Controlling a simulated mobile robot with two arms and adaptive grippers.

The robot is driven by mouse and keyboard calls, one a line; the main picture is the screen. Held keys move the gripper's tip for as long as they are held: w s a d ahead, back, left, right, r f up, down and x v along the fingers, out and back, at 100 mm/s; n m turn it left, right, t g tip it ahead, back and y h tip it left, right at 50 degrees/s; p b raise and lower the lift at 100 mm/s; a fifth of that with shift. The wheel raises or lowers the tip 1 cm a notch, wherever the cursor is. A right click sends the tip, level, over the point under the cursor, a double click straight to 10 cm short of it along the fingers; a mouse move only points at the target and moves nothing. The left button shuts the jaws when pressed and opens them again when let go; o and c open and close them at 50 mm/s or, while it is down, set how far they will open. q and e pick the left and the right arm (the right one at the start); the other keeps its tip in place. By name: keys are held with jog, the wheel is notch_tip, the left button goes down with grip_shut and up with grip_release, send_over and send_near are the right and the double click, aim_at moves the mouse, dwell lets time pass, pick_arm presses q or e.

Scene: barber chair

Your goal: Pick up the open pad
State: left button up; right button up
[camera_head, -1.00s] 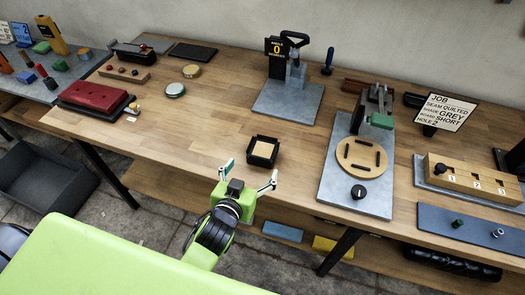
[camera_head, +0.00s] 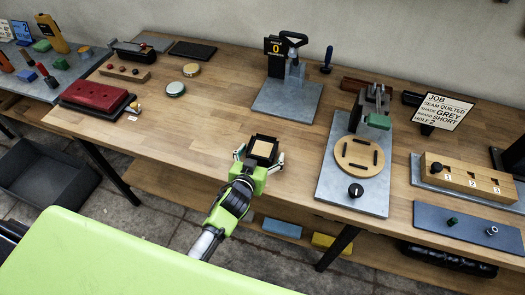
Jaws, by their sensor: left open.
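The open pad (camera_head: 263,149) is a small square black tray with a tan inside. It sits near the front edge of the wooden bench in the head view. My left gripper (camera_head: 261,157) is open at the pad, with one finger to its left and one to its right. Its green palm is in front of the pad's near side. I cannot tell whether the fingers touch it. My right gripper is not in view.
A grey plate with a press (camera_head: 286,100) stands behind the pad. Another grey plate with a round wooden disc (camera_head: 362,156) is to the right. A red padded block (camera_head: 95,96) and round tins (camera_head: 175,89) are to the left. The bench around the pad is clear.

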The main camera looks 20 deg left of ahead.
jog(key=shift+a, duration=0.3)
pick_arm(q)
jog(key=c, duration=1.4)
jog(key=shift+o, duration=0.2)
jog(key=shift+r, duration=0.2)
